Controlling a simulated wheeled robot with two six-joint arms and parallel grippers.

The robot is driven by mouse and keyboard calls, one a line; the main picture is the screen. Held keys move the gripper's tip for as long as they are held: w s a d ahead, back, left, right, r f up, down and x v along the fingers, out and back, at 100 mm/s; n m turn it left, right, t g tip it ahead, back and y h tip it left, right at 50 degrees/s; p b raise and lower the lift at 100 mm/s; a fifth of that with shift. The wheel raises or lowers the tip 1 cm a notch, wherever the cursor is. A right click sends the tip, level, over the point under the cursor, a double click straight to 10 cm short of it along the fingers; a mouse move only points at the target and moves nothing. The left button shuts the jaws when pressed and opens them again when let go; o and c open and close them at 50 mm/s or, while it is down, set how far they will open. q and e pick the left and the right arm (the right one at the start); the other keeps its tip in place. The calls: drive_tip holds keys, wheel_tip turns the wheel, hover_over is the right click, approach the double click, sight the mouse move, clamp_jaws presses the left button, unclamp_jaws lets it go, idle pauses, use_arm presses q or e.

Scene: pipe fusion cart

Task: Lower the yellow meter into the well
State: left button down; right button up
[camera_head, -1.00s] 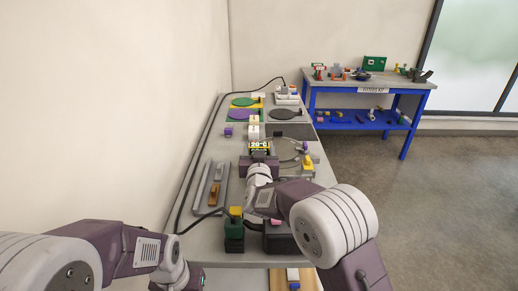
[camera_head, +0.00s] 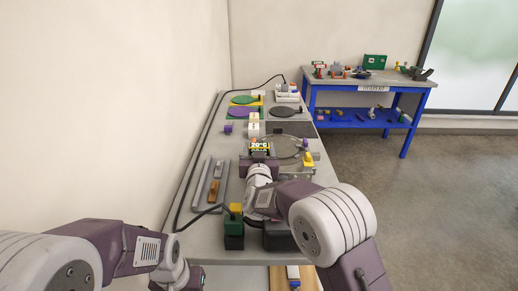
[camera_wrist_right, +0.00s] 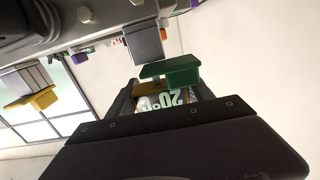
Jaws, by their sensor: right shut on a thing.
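My right gripper (camera_head: 261,160) is shut on the meter from the near side. I cannot make out the well, which may be hidden behind the meter and gripper. My left arm comes in at the lower left; its gripper is out of frame.
A round grey fixture (camera_head: 288,147) with a yellow block (camera_head: 308,159) stands right of the meter. A white block (camera_head: 253,125) is just beyond. Long trays (camera_head: 202,184) lie left. A blue bench (camera_head: 365,100) stands behind.

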drive_tip(key=shift+f, duration=0.25)
drive_tip(key=o, duration=1.5)
drive_tip(key=shift+c, duration=0.2)
drive_tip(key=s, duration=0.3)
drive_tip(key=shift+s+f+b, duration=0.1)
drive_tip(key=shift+s+b, duration=0.15)
drive_tip(key=shift+b, duration=0.1)
drive_tip(key=s+b, duration=0.3)
drive_tip(key=s, duration=0.2)
drive_tip(key=shift+s, duration=0.3)
